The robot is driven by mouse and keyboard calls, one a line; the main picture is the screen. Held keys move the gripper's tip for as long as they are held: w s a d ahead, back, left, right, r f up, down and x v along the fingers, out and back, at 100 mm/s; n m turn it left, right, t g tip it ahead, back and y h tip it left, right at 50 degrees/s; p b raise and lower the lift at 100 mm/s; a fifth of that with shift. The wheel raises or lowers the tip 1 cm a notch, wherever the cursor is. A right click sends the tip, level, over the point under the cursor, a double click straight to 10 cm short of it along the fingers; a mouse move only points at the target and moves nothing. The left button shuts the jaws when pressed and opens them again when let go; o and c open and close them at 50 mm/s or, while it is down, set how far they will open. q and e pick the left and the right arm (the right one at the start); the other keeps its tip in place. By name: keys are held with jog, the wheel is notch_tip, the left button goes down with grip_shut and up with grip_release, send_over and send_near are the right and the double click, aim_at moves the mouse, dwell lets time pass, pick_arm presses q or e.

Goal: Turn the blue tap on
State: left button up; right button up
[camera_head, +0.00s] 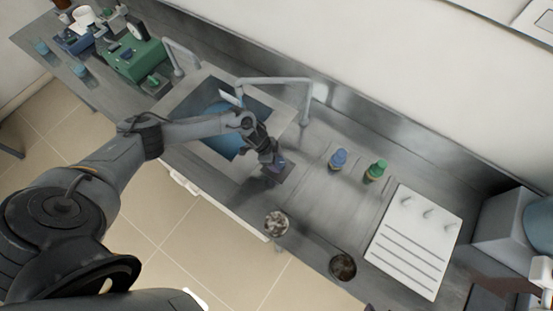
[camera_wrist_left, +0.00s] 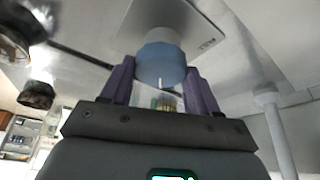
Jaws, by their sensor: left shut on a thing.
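The blue tap knob (camera_wrist_left: 160,62) shows in the left wrist view as a round blue knob in front of a grey plate (camera_wrist_left: 185,22) with faint lettering. My left gripper (camera_wrist_left: 160,72) has its two purple fingers on either side of the knob and is shut on it. In the head view my left gripper (camera_head: 274,163) is beside the sink, at a small dark plate (camera_head: 290,173). The knob is mostly hidden by the gripper there, and I cannot tell how far it is turned. My right gripper is out of view.
The sink (camera_head: 198,148) and its curved spout (camera_head: 306,100) are close to my left arm. Blue-topped (camera_head: 338,158) and green-topped (camera_head: 376,169) fittings stand to the right, then a white panel (camera_head: 414,240). Two round dark-topped items (camera_head: 276,223) (camera_head: 342,266) are at the front edge.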

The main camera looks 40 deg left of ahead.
pick_arm(q)
jog(key=o, duration=1.1)
jog(key=shift+c, duration=0.2)
jog(key=v, duration=1.1)
jog(key=shift+s+f, duration=0.15)
